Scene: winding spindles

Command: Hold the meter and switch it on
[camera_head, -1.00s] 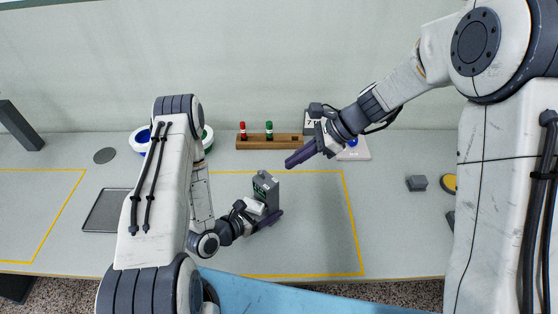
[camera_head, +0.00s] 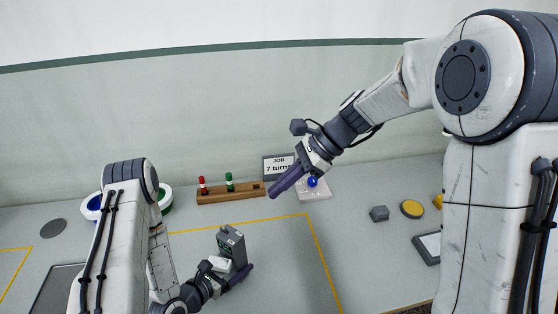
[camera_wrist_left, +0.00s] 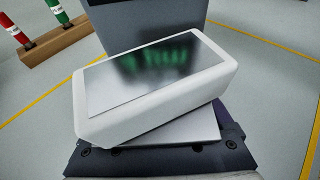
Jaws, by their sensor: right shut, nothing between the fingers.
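The meter (camera_head: 230,243) is a grey upright box with greenish marks on its dark face, inside the yellow-lined area. My left gripper (camera_head: 244,275) is at its lower part, with a dark purple finger showing in front. The left wrist view shows part of the meter's grey body (camera_wrist_left: 150,22) at the top, and a green reflection on a glossy plate below it. The left fingertips are hidden there, so I cannot see the grip. My right gripper (camera_head: 286,180) is shut and empty, up and right of the meter, apart from it.
A wooden rack (camera_head: 235,194) with a red and a green peg stands behind. A JOB sign (camera_head: 277,166) and a white plate with a blue knob (camera_head: 313,182) are near my right gripper.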

